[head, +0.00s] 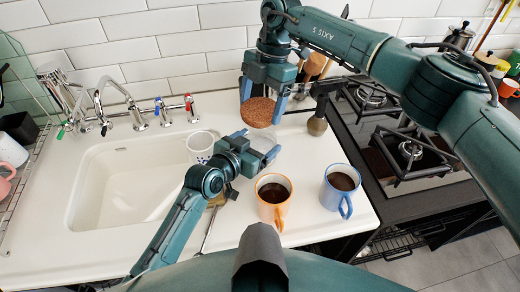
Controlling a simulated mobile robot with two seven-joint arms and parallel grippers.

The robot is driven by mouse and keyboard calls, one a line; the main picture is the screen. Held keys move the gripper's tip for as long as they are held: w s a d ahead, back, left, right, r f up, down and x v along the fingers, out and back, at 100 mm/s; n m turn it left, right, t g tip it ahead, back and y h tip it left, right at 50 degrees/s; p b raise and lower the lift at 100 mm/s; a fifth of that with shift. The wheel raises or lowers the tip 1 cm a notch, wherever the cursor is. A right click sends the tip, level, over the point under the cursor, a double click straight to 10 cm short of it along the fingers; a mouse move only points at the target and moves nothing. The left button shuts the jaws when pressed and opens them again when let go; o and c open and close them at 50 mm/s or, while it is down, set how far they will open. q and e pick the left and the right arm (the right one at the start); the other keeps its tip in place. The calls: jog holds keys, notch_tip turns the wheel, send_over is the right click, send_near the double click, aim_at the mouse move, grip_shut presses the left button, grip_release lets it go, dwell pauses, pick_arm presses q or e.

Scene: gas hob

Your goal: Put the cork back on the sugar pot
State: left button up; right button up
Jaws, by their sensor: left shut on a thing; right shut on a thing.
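The round brown cork (259,112) is held between the fingers of my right gripper (264,98), which comes down from above near the back of the counter. Just below it is the clear glass sugar pot (262,139), mostly hidden by the cork and my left gripper. My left gripper (256,149) is shut on the pot from the front left. The cork is over the pot's top in this view; I cannot tell whether it touches the rim or sits in it.
An orange mug (273,211) and a blue mug (342,190) with dark drink stand close in front. A white patterned cup (201,146) is at the sink (85,200) edge. A pepper mill (317,122) stands right, beside the gas hob (410,158). The front counter is partly free.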

aim_at(262, 130)
pick_arm(q)
jog(key=c, duration=0.6)
pick_arm(e)
jog(key=shift+f, duration=2.45)
jog(key=shift+f, duration=0.9)
jog(key=shift+f, duration=0.5)
pick_arm(q)
jog(key=shift+r, duration=0.1)
pick_arm(e)
jog(key=shift+d+f, duration=0.1)
jog(key=shift+f, duration=0.35)
jog(key=shift+r, duration=0.1)
jog(key=shift+r, duration=0.4)
jog(key=shift+r, duration=0.35)
